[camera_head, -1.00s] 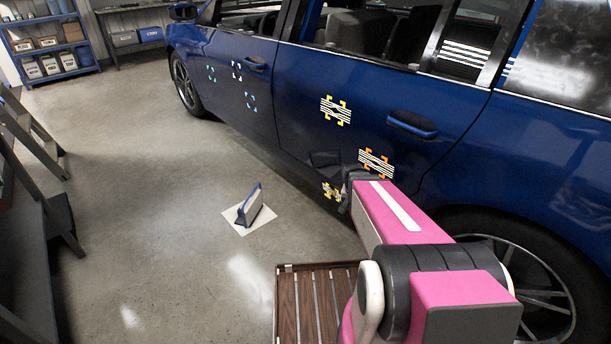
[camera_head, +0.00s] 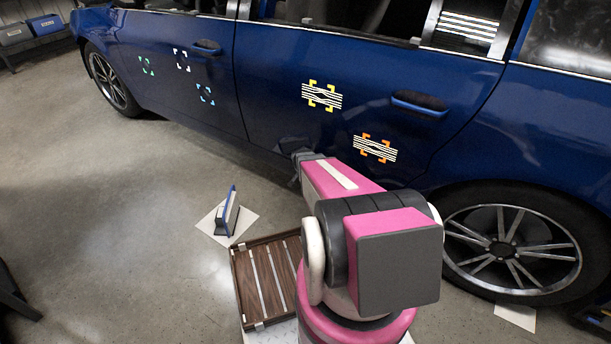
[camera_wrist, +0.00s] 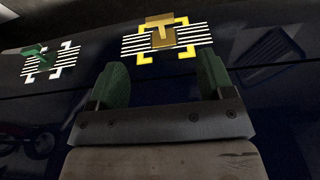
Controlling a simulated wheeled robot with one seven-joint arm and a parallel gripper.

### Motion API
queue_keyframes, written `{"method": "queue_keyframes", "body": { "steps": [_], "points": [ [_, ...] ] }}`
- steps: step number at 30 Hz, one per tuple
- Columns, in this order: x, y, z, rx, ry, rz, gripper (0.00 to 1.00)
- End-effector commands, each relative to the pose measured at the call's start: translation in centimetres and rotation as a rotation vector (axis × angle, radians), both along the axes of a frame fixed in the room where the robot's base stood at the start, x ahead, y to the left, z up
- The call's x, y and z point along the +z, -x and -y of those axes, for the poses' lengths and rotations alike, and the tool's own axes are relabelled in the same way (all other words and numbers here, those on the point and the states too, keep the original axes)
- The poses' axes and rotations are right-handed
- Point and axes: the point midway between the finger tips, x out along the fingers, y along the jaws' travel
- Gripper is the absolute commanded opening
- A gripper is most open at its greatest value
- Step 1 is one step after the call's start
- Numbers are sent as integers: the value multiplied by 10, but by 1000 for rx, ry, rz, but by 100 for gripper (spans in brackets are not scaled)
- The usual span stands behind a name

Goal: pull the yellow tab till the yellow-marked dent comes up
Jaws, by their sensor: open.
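In the wrist view a T-shaped yellow tab (camera_wrist: 160,28) stands out in front of a striped patch with yellow corner marks (camera_wrist: 143,48). My gripper (camera_wrist: 161,80) is open and empty just below it, its two green fingers spread apart. The tab is beyond the fingertips, not between them. In the head view the yellow-marked dent (camera_head: 322,95) shows on the blue car's door, with wavy stripes across it. In that view my arm reaches to the lower door, and my fingers and the tab are hidden.
A green tab (camera_wrist: 38,58) with its own striped patch is at left in the wrist view. An orange-marked dent (camera_head: 375,147) lies lower right of the yellow one. A slatted wooden tray (camera_head: 240,290) and a blue-edged stand (camera_head: 229,212) are left of my arm.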

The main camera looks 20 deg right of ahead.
Motion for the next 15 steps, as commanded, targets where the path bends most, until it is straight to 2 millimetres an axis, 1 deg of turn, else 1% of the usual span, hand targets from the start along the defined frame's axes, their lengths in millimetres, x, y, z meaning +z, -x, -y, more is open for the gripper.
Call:
{"method": "queue_keyframes", "body": {
  "steps": [5,11,15],
  "points": [
    [-16,-5,5,1,0,-2,74],
    [-45,-13,14,2,0,-1,74],
    [-67,-18,22,0,-1,-4,74]
  ]
}}
